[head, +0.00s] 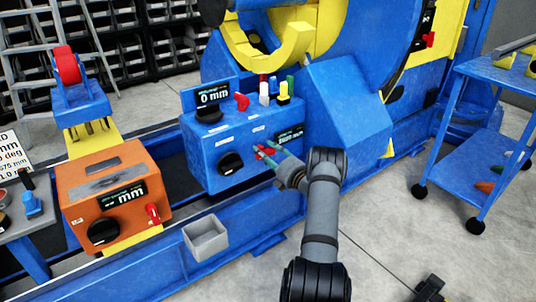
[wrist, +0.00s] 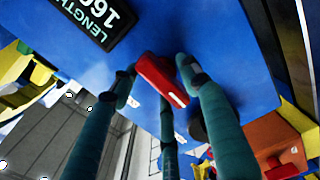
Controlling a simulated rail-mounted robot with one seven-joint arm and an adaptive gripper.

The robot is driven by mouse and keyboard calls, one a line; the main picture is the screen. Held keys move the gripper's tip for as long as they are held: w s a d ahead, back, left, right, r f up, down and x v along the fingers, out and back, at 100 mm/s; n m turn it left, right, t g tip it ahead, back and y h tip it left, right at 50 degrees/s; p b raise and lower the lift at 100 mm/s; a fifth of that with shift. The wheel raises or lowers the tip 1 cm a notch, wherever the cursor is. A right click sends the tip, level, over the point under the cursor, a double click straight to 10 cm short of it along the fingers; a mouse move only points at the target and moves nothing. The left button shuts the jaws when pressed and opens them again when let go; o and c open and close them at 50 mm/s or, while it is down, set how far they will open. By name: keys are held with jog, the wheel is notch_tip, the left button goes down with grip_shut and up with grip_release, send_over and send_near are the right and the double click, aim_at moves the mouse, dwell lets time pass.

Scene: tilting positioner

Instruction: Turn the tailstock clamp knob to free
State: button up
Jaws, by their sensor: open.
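A red bar-shaped knob (head: 262,152) sits on the sloping front of a blue control box (head: 222,140), near a length display. It also shows in the wrist view (wrist: 160,80), where its bar lies tilted, with a white mark at one end. My gripper (head: 272,153) is at this knob with its teal fingers open. In the wrist view, the fingers of my gripper (wrist: 158,78) stand on both sides of the knob, with a third finger below it in the picture. Whether any finger touches the knob is unclear. Its position labels are not readable.
A black dial (head: 231,163) sits left of the knob on the same face. Another red knob (head: 242,101) and several coloured pegs are on top. An orange box (head: 112,190) with its own red knob stands left. A blue cart (head: 490,140) stands right.

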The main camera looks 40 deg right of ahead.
jog(key=s, duration=1.2)
jog(key=shift+a, duration=0.2)
jog(key=w, duration=1.2)
jog(key=shift+w+d, duration=0.15)
jog(key=shift+d, duration=0.05)
jog(key=shift+f+m+b, duration=0.15)
jog(key=shift+m+b, duration=0.2)
jog(key=shift+m, duration=0.05)
jog(key=shift+s+p, duration=0.35)
jog(key=shift+s, duration=0.85)
jog(key=shift+w, duration=0.1)
